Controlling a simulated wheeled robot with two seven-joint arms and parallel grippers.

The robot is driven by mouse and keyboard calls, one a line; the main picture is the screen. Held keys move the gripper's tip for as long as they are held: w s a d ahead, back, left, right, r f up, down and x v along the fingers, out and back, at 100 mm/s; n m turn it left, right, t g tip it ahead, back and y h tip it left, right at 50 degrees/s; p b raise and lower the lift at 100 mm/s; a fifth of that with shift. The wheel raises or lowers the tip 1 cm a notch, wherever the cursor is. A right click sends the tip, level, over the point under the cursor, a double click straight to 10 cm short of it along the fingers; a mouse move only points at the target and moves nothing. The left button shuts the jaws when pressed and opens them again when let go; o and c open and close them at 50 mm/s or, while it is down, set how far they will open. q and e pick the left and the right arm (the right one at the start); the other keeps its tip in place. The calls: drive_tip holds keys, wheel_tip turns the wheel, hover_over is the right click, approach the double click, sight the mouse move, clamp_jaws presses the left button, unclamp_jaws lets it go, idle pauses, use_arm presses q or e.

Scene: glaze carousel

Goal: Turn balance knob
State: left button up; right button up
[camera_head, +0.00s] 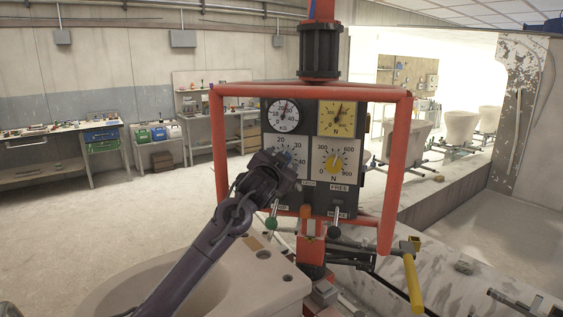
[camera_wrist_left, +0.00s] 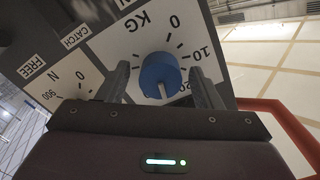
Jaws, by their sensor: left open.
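The control panel (camera_head: 313,197) has two gauges above and two knob dials below. My right gripper is not in view.
A yellow knob (camera_head: 337,164) on the N dial is right of the blue knob. Levers with a green ball (camera_head: 271,224) and a dark ball (camera_head: 334,232) hang below. An orange tube frame (camera_head: 398,165) surrounds the panel. A pale basin (camera_head: 225,283) stands in front.

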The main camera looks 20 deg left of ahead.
use_arm(q)
drive_tip(key=s+b, duration=0.3)
drive_tip(key=s, duration=0.5)
drive_tip(key=shift+w+d+f, duration=0.1)
idle(0.3)
